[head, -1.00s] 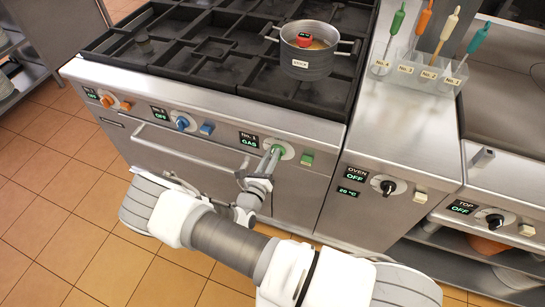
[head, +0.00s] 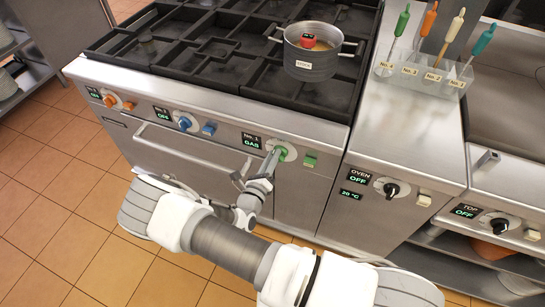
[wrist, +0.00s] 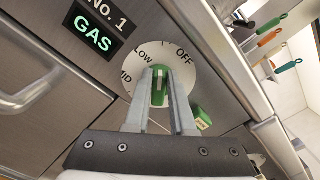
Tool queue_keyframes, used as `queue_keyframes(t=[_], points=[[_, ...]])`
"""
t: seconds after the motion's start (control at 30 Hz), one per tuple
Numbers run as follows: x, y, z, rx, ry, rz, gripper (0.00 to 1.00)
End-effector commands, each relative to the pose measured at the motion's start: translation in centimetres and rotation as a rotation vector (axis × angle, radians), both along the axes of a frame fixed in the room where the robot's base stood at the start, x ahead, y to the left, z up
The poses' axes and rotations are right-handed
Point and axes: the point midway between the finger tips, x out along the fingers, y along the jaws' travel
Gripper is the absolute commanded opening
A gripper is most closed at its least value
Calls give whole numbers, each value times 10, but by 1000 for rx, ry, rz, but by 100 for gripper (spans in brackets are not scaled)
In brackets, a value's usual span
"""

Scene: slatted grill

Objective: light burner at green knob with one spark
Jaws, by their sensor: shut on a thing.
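The green knob (wrist: 159,88) sits on a white dial marked OFF, LOW and MID on the stove's front panel. My gripper (wrist: 160,90) is shut on the green knob, one finger on each side; in the head view my gripper (head: 272,162) covers part of the knob. The knob appears turned to between LOW and OFF. The display beside it (wrist: 95,32) reads No. 1 GAS. A green spark button (head: 310,161) is right of the knob, also seen in the wrist view (wrist: 202,117). No flame is visible at the burners.
A pot (head: 309,58) with a red object in it stands on the grate at the back right. Blue (head: 185,123) and orange (head: 109,101) knobs with matching buttons are to the left. The oven knob (head: 391,190) is to the right. A holder (head: 425,68) with several coloured-handled tools stands on the counter.

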Motion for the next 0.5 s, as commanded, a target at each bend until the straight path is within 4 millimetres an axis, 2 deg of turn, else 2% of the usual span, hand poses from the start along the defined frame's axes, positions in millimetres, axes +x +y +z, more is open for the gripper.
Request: queue_keyframes(t=[0.03, 0.07, 0.2, 0.5], points=[[-1, 0, -1, 1, 3, -1, 0], [-1, 0, -1, 1, 3, -1, 26], [-1, 0, -1, 1, 2, -1, 51], [-1, 0, 0, 1, 0, -1, 52]])
